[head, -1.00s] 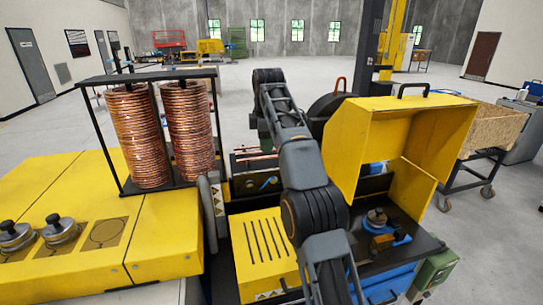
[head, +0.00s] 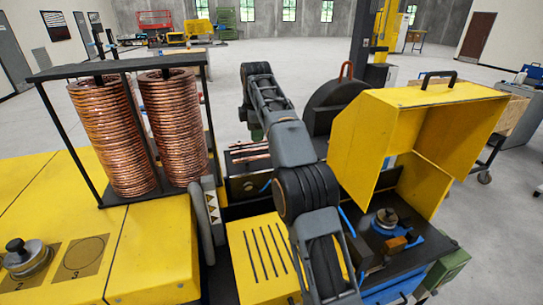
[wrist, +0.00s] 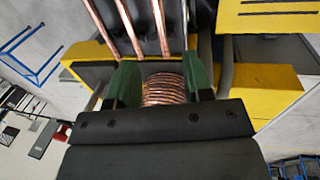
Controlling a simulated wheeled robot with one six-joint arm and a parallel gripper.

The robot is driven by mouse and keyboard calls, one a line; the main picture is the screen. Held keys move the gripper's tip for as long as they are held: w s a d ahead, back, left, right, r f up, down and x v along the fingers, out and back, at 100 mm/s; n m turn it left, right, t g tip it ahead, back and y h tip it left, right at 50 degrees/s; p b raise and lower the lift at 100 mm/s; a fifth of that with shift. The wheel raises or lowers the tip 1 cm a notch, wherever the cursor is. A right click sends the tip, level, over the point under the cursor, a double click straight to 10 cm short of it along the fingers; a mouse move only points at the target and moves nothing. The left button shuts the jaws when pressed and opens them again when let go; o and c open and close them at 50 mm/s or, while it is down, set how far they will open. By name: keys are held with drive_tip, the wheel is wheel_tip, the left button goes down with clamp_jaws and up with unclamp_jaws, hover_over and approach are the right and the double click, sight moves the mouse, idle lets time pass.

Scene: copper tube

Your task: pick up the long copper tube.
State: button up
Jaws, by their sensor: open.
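Copper tubes (head: 250,157) lie side by side on a dark bed behind the slotted yellow cover in the head view. In the wrist view three of them show: a left tube (wrist: 100,26), a middle tube (wrist: 128,26) and a right tube (wrist: 160,26). All three run out of the top edge, so I cannot tell which is longest. My gripper (wrist: 162,76) has two green fingers spread apart, with the tube ends just beyond them. Ribbed copper coil (wrist: 163,90) shows in the gap between the fingers; I see no finger closed on it. In the head view my arm hides most of the gripper.
Two tall copper coils, one left (head: 113,135) and one right (head: 173,125), stand in a black frame left of the tubes. A raised yellow hood (head: 380,135) stands to the right. A dark round wheel (head: 325,115) is behind my arm.

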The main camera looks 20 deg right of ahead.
drive_tip(key=shift+w+d+f, duration=0.1)
drive_tip(key=shift+w+f, duration=0.25)
drive_tip(key=shift+f, duration=1.35)
drive_tip(key=shift+w+a+f, duration=0.1)
drive_tip(key=shift+w+f, duration=0.25)
drive_tip(key=shift+f, duration=1.35)
drive_tip(key=shift+w+d+f, duration=0.1)
drive_tip(key=shift+w+f, duration=0.25)
drive_tip(key=shift+f, duration=1.35)
drive_tip(key=shift+c, duration=0.3)
clamp_jaws()
